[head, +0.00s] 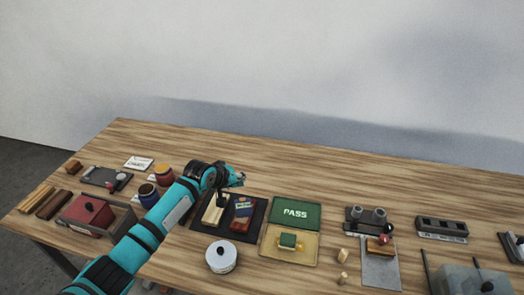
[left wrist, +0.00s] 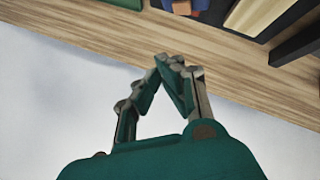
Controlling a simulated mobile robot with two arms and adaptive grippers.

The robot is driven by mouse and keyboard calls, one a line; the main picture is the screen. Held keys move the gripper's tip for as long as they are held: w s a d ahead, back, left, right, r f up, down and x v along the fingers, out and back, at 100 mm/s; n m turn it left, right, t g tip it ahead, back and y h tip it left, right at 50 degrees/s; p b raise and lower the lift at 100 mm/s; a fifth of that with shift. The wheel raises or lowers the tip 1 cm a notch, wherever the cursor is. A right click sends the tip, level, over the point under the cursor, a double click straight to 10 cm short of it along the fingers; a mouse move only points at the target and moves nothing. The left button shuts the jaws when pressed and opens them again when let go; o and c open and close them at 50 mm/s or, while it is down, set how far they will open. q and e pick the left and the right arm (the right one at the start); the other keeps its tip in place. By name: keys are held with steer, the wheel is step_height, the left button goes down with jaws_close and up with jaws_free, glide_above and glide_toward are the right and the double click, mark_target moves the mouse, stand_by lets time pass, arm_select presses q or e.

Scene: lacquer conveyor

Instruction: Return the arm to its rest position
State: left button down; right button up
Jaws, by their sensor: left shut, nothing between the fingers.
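My left arm reaches in from the lower left of the head view, teal with black bands. Its left gripper (head: 237,179) is above the wooden table (head: 330,185), just behind a dark tray (head: 258,232). In the left wrist view the left gripper (left wrist: 172,62) has its fingertips together with nothing between them. The tray holds a pale block (head: 213,212) and a blue and red-brown item (head: 242,212). My right gripper is not in view.
A white lidded pot (head: 221,257) stands in front of the tray. A green PASS panel (head: 295,213) lies to its right. Jars (head: 164,175), a red box (head: 90,212) and wooden bars (head: 37,199) sit left. Metal fixtures (head: 441,228) stand right. The back strip of table is clear.

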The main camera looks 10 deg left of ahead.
arm_select(q)
steer(key=shift+f, duration=0.1)
steer(key=s+d+f+m+g, duration=0.1)
steer(key=s+d+f+m, duration=0.15)
steer(key=s, duration=0.75)
steer(key=s+d+f+m+g, duration=0.2)
steer(key=s+d+f, duration=0.2)
steer(key=s, duration=0.5)
steer(key=s+a+r+m+g+y, duration=0.1)
steer(key=s+a+r, duration=0.15)
steer(key=s, duration=0.95)
steer(key=s+a+r+m+g+y, duration=0.15)
steer(key=s+a, duration=0.25)
steer(key=s, duration=0.7)
step_height(320, 180, down, 34)
steer(key=s+b, duration=0.3)
steer(key=b, duration=0.3)
steer(key=s+a+f+g+b, duration=0.2)
steer(key=s+a+f+b, duration=0.1)
steer(key=s+f, duration=1.2)
step_height(320, 180, down, 4)
steer(key=shift+s+r+y+b, duration=0.15)
steer(key=shift+s+y+b, duration=0.25)
steer(key=shift+b, duration=0.1)
